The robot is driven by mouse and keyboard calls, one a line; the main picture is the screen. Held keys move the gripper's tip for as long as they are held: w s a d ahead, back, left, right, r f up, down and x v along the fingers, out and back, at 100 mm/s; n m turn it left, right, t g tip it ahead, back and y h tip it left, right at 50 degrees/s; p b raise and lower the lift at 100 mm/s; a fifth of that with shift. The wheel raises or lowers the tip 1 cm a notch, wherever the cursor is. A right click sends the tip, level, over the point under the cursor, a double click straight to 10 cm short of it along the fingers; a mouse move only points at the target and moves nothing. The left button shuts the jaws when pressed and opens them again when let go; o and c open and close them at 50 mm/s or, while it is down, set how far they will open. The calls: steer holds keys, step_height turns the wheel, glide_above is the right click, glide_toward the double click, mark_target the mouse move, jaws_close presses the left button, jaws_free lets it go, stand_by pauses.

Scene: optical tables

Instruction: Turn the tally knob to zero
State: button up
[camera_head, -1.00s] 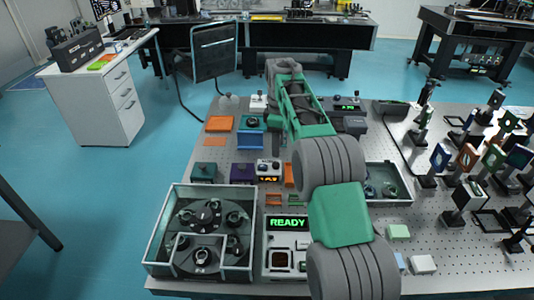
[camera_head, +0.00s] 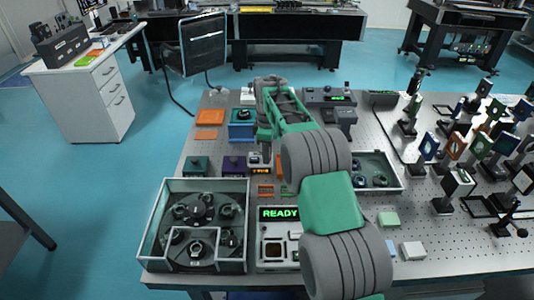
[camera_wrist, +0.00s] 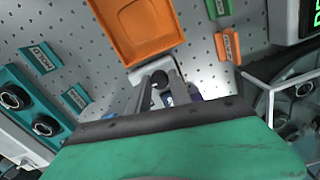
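The tally box (camera_head: 260,170), small with an orange lit display, stands on the table left of centre in the head view. My gripper (camera_head: 265,152) points down over it and covers its upper part, so the knob setting and the digits cannot be read. In the wrist view my gripper (camera_wrist: 161,76) has its two fingers apart. A dark roundish thing, perhaps the knob, shows between the fingertips. I cannot tell whether the fingers touch it.
An orange tray (camera_wrist: 145,30) lies close to the fingers. Teal (camera_head: 196,165) and purple (camera_head: 233,163) boxes stand left of the tally box. A walled carousel (camera_head: 197,215) and a READY panel (camera_head: 280,214) are nearer. Optics on posts crowd the right side.

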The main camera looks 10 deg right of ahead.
jaws_close()
steer(key=shift+m, duration=0.5)
steer(key=shift+m+p, duration=0.55)
steer(key=shift+m, duration=0.45)
steer(key=m+p, duration=0.1)
steer(key=m, duration=0.3)
steer(key=shift+m, duration=0.3)
steer(key=m, duration=1)
steer(key=shift+p, duration=0.35)
steer(key=shift+w+m, duration=0.1)
steer(key=shift+m, duration=0.2)
